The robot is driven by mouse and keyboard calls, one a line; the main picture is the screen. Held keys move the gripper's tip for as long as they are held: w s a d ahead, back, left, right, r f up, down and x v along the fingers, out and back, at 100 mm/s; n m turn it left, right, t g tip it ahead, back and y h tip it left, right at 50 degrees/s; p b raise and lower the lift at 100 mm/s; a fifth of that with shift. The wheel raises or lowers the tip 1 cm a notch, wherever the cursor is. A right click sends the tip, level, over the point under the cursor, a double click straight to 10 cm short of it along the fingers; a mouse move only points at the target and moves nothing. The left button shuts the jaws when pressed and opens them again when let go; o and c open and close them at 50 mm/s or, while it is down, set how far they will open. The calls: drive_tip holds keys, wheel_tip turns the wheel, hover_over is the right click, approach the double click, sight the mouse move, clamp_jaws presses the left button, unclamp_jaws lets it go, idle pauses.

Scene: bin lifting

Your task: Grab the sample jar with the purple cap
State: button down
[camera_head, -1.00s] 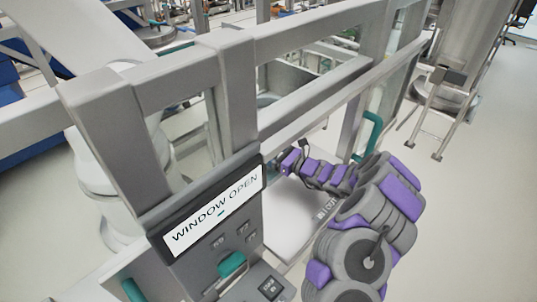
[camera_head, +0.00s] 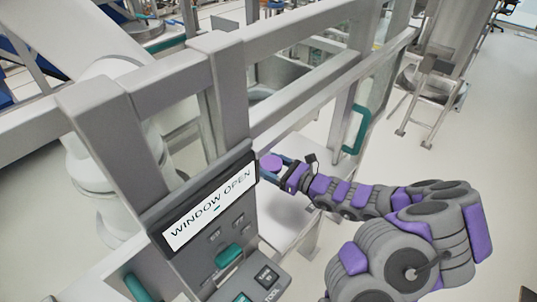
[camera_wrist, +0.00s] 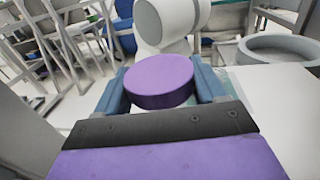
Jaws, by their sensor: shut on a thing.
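The sample jar's purple cap (camera_wrist: 160,80) fills the middle of the wrist view, between the two blue fingers of my gripper (camera_wrist: 162,88). The fingers press on it from both sides. In the head view the purple cap (camera_head: 271,162) shows at the tip of my gripper (camera_head: 272,168), just right of the sign panel.
A panel reading "WINDOW OPEN" (camera_head: 210,208) stands left of my gripper on a grey frame (camera_head: 225,95). A teal handle (camera_head: 356,130) is on the frame to the right. A white surface (camera_head: 285,212) lies below my arm. A round grey vessel (camera_wrist: 280,50) stands at right in the wrist view.

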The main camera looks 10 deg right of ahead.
drive_tip(key=shift+s+a+r, duration=0.1)
drive_tip(key=shift+s+a, duration=0.05)
drive_tip(key=shift+s, duration=1.15)
drive_tip(key=shift+c, duration=1.9)
unclamp_jaws()
